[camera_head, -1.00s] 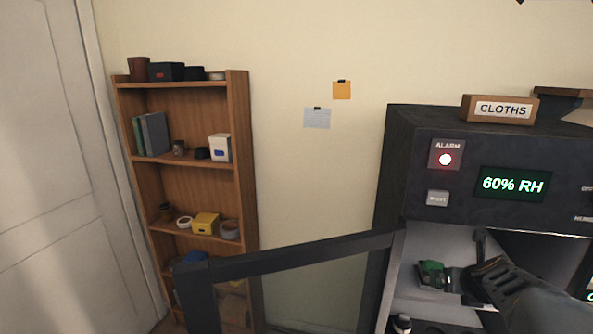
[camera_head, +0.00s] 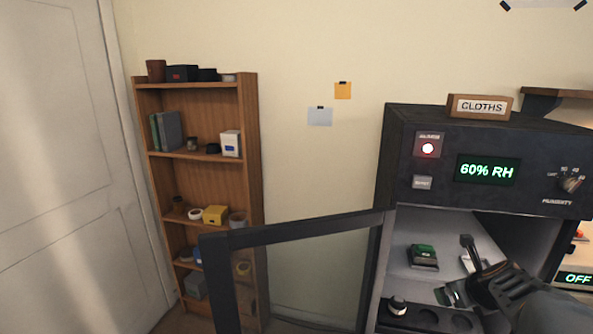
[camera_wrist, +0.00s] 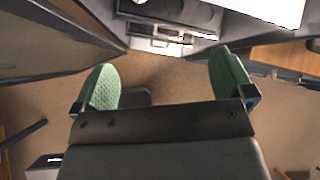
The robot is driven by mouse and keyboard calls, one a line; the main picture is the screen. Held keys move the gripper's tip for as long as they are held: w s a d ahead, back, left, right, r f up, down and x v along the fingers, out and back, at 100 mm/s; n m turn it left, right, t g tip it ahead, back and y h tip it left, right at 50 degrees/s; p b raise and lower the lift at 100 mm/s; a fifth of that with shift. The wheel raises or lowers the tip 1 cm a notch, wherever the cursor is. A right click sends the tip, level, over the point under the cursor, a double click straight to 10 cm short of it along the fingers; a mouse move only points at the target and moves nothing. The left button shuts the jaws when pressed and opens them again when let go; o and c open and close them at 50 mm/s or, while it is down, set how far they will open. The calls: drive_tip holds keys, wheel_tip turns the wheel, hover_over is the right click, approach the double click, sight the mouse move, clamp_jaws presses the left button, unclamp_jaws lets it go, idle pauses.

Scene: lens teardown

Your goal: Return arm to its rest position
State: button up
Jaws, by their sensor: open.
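My gripper (camera_head: 452,294) is in front of the open dry cabinet (camera_head: 395,150), at the lower right of the head view. In the wrist view its two green-padded fingers (camera_wrist: 162,88) stand wide apart with nothing between them, above the brown floor. A small dark item with a green top (camera_head: 423,252) sits inside the cabinet, left of my gripper and apart from it in the picture. My forearm leaves the head view at the lower right.
The cabinet's glass door (camera_head: 290,233) hangs open to the left. A lower tray with round holes (camera_head: 428,318) holds a small dark-and-white part (camera_head: 397,306). A bookshelf (camera_head: 250,130) stands left.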

drive_tip(key=s+a+n+g+y, duration=0.1)
drive_tip(key=s+a+n+g, duration=0.1)
drive_tip(key=s+a+n, duration=0.4)
drive_tip(key=s+a+n+g, duration=0.2)
drive_tip(key=s+a+n, duration=0.5)
drive_tip(key=a+n, duration=0.9)
drive_tip(key=n, duration=1.2)
drive_tip(key=shift+s+f+y, duration=0.15)
drive_tip(key=shift+f+y, duration=0.2)
drive_tip(key=shift+y, duration=0.05)
